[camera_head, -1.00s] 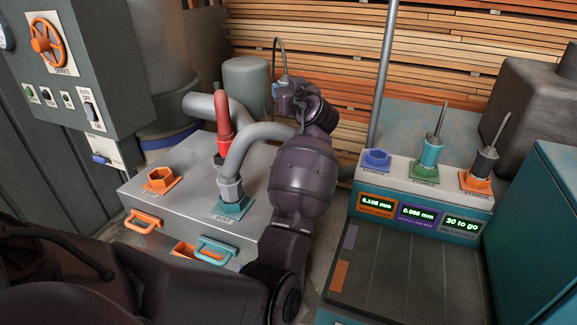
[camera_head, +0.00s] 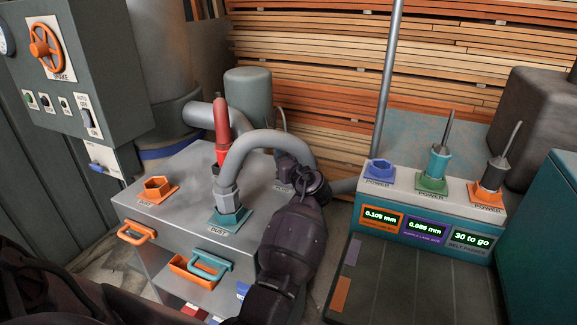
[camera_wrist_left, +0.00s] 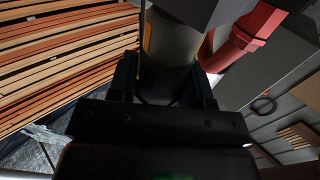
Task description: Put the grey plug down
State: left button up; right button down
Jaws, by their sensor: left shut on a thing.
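My left gripper (camera_head: 287,165) is low behind the grey hose, at the right back of the grey cabinet top (camera_head: 185,165). The wrist view shows its jaws shut around the grey plug (camera_wrist_left: 172,45), a greyish cylinder. In the head view the plug's body is hidden by my gripper and the hose; only a thin cable rises there. I cannot tell whether the plug touches the cabinet. A red plug (camera_head: 222,135) stands upright to the left and also shows in the wrist view (camera_wrist_left: 250,40). My right gripper is not in view.
The grey hose (camera_head: 265,137) arches from the teal DUST socket (camera_head: 228,217) close to my gripper. An empty orange socket (camera_head: 157,189) is at the left. Stacked planks (camera_head: 330,75) are behind.

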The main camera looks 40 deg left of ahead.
pick_arm(q)
notch_tip(320, 180, down, 3)
jog(key=shift+f, duration=0.1)
jog(key=shift+f+b, duration=0.15)
jog(key=shift+b, duration=0.25)
jog(key=o, duration=1)
jog(key=shift+r, duration=0.2)
